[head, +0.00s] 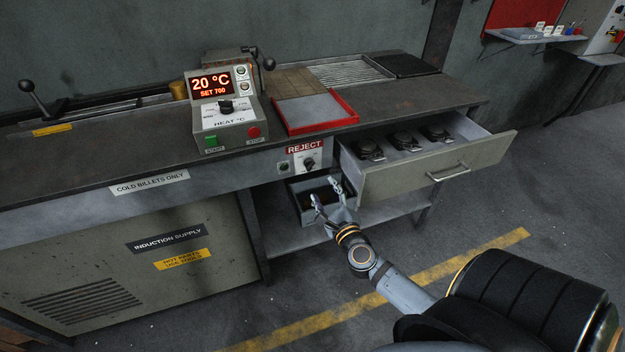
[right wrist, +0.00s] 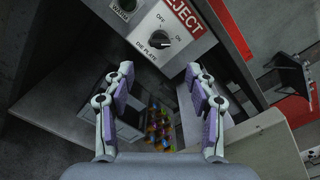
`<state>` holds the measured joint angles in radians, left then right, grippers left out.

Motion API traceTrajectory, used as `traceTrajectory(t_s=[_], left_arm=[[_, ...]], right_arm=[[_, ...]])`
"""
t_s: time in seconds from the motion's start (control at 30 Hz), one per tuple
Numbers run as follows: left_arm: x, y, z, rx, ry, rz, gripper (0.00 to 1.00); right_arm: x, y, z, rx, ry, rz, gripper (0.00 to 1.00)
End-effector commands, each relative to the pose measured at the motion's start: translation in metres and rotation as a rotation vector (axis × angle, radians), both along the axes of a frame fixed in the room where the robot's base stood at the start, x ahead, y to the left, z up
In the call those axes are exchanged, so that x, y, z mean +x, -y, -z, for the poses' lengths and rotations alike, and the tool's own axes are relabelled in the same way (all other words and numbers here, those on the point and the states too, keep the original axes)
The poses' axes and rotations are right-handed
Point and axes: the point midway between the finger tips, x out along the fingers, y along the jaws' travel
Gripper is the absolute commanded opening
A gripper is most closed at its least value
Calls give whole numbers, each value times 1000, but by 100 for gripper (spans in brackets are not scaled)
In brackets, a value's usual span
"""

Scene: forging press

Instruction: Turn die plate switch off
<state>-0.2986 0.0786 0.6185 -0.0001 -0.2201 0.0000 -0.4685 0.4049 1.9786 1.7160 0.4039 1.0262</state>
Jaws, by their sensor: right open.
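The die plate switch is a black rotary knob (head: 309,162) on a pale plate under the red REJECT label, on the bench's front edge. In the right wrist view the knob (right wrist: 159,40) shows with OFF, ON and DIE PLATE markings; its pointer is too small to read surely. My right gripper (head: 326,191) is open and empty, in front of and below the knob in the head view. In the right wrist view its two fingers (right wrist: 159,75) are spread, with the knob beyond the gap and apart from them. My left gripper is not in view.
An open drawer (head: 420,178) holding several dark round pieces juts out right of the switch. A small dark bin (head: 297,205) sits on the shelf below. A red-rimmed tray (head: 318,128) and the heat control box (head: 225,115) stand on the bench above.

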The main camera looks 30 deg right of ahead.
Motion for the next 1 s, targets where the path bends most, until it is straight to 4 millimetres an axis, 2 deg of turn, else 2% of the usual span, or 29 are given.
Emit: traceTrajectory(t_s=[0.17, 0.4, 0.6, 0.73, 0.97, 1.0], left_arm=[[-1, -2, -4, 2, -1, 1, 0], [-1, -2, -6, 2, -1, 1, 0], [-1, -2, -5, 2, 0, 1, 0], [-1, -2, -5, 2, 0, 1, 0], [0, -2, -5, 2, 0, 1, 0], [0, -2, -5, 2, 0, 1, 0]], right_arm=[[14, 4, -3, -3, 1, 2, 56], [64, 16, -2, -5, 0, 1, 56], [94, 22, -1, -6, -2, -1, 56], [101, 24, -1, -6, -4, -1, 56], [102, 24, 0, -7, -5, -1, 56], [102, 24, 0, -7, -5, -1, 54]])
